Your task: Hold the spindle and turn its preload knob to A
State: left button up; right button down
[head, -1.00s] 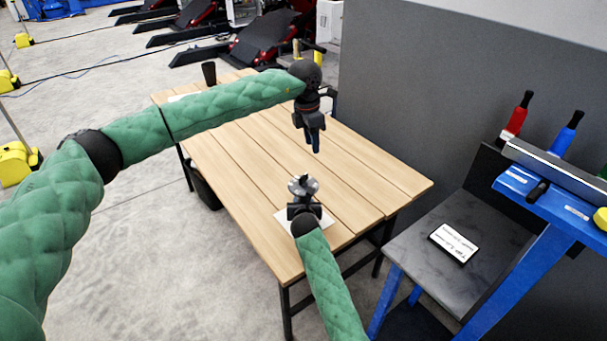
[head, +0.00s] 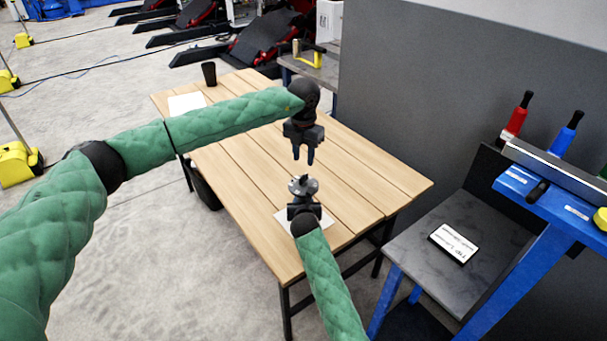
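The spindle (head: 303,185) is a small grey metal piece with a round, disc-like top and a small upright part on it, near the table's front end. Its preload knob and the mark A are too small to make out. My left gripper (head: 303,156) points down just above the spindle, its two fingers apart with nothing between them. My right gripper (head: 304,210) is at the near side of the spindle, low over the table. Its fingers are dark and partly hidden, so I cannot tell whether they grip it.
The wooden table (head: 240,165) is mostly clear. A white sheet (head: 285,220) lies under the spindle. A black cup (head: 209,74) and a white paper (head: 187,103) are at the far left. A blue-framed bench (head: 470,215) with a label plate (head: 454,242) stands right. A grey partition (head: 430,100) closes the right side.

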aim_at(304, 176)
pick_arm(q)
notch_tip(304, 176, down, 7)
jog(key=shift+f, duration=0.2)
dwell(0.3)
grip_shut()
